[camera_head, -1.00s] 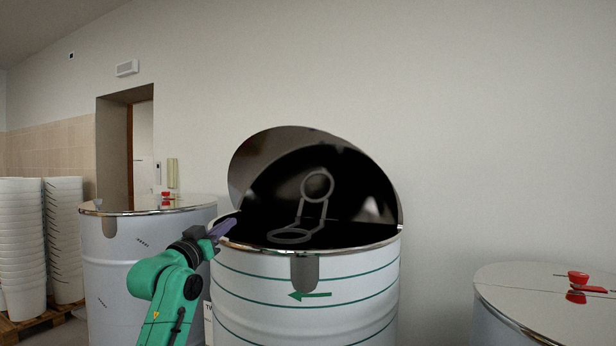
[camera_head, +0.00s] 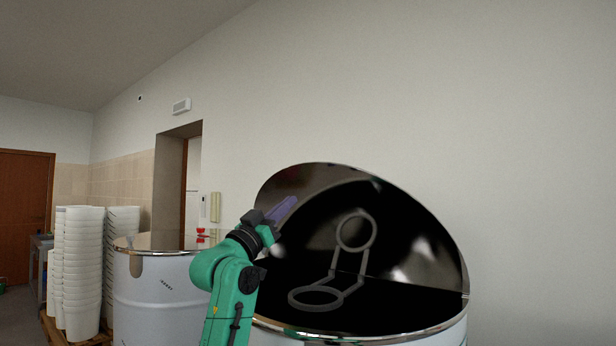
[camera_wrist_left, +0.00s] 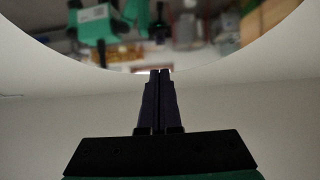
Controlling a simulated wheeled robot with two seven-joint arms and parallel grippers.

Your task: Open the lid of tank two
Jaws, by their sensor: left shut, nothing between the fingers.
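The middle tank, white with a bright metal rim (camera_head: 360,336), stands in front of me with its half lid (camera_head: 290,183) raised. The lid's mirror-like underside faces me, and the tank's dark interior (camera_head: 400,306) shows below it. My left gripper (camera_head: 292,202) is shut and empty, its purple fingers in front of the lid's left part. In the left wrist view the shut fingers (camera_wrist_left: 160,72) point at the lid's curved edge (camera_wrist_left: 110,66); whether they touch it I cannot tell. My right gripper is out of view.
A grey ring fitting (camera_head: 316,298) lies in the opening, apparently mirrored in the lid. Another lidded tank (camera_head: 160,290) with a red handle (camera_head: 200,233) stands left, beside stacked white buckets (camera_head: 82,270). A plain wall stands behind; room right of the lid looks clear.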

